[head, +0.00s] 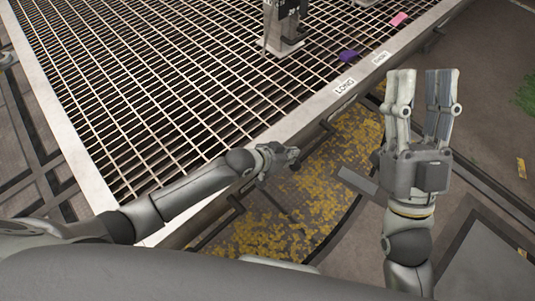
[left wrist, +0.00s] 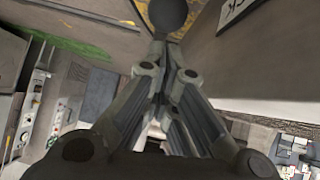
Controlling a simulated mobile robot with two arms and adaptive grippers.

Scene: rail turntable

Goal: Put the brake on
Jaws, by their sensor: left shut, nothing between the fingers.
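A dark round knob (left wrist: 168,14) shows at the top of the left wrist view, just beyond my left fingertips; whether they touch it I cannot tell. No brake label is readable, and the knob is not clear in the head view. My left gripper (head: 291,154) is shut and empty beside the edge of the grated deck, above the yellow-littered ground. Its fingers (left wrist: 162,50) meet at the tips in the left wrist view. My right gripper (head: 424,76) points up at the right, with its two fingers apart and nothing between them.
The grated deck (head: 130,157) has a pale rim with LONG (head: 344,87) and SHORT (head: 380,58) labels. A dark device (head: 284,28), a purple block (head: 348,56) and a pink block (head: 398,19) are on the deck. A grey plate (head: 357,180) lies between my grippers. A partial sign (left wrist: 238,10) shows in the wrist view.

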